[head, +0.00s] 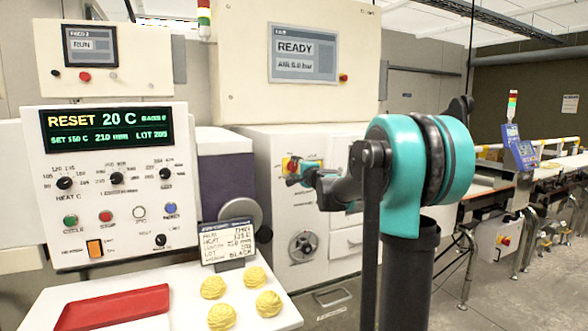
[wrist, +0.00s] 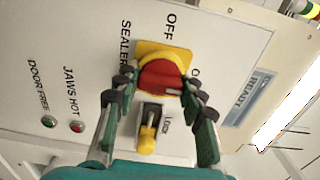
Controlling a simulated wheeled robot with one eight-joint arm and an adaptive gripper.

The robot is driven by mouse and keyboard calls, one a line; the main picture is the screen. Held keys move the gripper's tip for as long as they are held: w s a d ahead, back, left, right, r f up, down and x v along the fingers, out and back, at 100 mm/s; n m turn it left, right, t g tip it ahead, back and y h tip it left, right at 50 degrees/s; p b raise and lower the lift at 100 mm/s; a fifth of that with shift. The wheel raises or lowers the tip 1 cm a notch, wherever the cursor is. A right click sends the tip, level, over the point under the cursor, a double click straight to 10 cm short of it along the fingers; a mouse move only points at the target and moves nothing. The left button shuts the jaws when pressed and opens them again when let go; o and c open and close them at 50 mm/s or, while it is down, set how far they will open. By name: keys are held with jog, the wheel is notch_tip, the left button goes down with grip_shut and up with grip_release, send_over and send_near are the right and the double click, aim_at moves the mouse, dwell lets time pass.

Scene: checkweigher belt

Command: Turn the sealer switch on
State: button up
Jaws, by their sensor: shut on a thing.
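The sealer switch is a red rotary knob (wrist: 160,77) on a yellow plate (wrist: 152,50), on the white front of a machine. "SEALER" and "OFF" are printed beside it; a partly hidden "O" shows at its right. My gripper (wrist: 157,95) has its fingers on both sides of the red knob, shut on it. A pale mark shows on the knob's lower right, but I cannot tell which setting it points to. In the head view the fingers (head: 303,173) reach the switch, whose red and yellow (head: 291,164) are partly hidden.
Just below the knob is a yellow-tipped lock lever (wrist: 147,145) between my fingers. Green (wrist: 49,121) and red (wrist: 76,126) lamps are to its left. In the head view, a control panel (head: 100,245) and a red tray (head: 114,306) stand left. Open floor is at right.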

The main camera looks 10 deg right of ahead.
jog(key=o, duration=1.2)
jog(key=shift+c, duration=0.2)
jog(key=v, duration=1.2)
